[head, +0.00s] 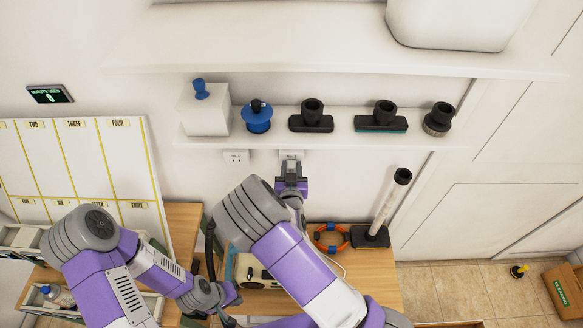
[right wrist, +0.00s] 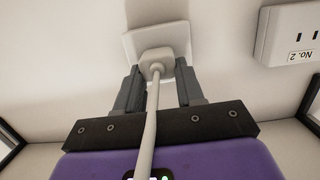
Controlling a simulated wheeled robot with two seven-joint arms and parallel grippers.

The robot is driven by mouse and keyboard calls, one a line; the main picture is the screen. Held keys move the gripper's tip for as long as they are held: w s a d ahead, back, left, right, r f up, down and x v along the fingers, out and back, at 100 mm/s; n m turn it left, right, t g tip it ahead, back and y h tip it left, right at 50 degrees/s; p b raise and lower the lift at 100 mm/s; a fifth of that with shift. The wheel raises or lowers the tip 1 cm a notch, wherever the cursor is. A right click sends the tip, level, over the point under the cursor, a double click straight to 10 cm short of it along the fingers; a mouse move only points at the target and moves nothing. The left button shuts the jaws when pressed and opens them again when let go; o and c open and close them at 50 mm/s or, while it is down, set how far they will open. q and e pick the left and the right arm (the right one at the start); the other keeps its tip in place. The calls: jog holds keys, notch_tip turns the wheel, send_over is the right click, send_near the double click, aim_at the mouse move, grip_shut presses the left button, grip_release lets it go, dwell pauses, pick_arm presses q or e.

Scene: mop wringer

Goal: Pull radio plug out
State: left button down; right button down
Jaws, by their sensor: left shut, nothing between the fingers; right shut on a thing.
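The white radio plug (right wrist: 157,62) is in front of a white wall socket plate (right wrist: 128,44) in the right wrist view. I cannot tell how deep its pins sit. Its white cord (right wrist: 147,130) runs back toward the camera. My right gripper (head: 291,172) is at the wall under the shelf; in its wrist view its fingers (right wrist: 157,88) are shut on the plug, one on each side. The cream radio (head: 247,271) stands on the wooden table, partly hidden by my arms. My left gripper (head: 232,308) is low beside it, shut and empty, partly hidden.
A second socket, labelled No. 2 (right wrist: 290,38), also shows in the head view (head: 236,158). A shelf (head: 350,140) with mop-head tools is just above. An orange-blue ring (head: 330,238) and a black-based stand (head: 370,236) are right on the table.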

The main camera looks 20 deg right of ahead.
jog(key=shift+f+b+v, duration=0.2)
jog(key=shift+v, duration=1.05)
jog(key=shift+f+b+v, duration=0.2)
jog(key=shift+v, duration=1.1)
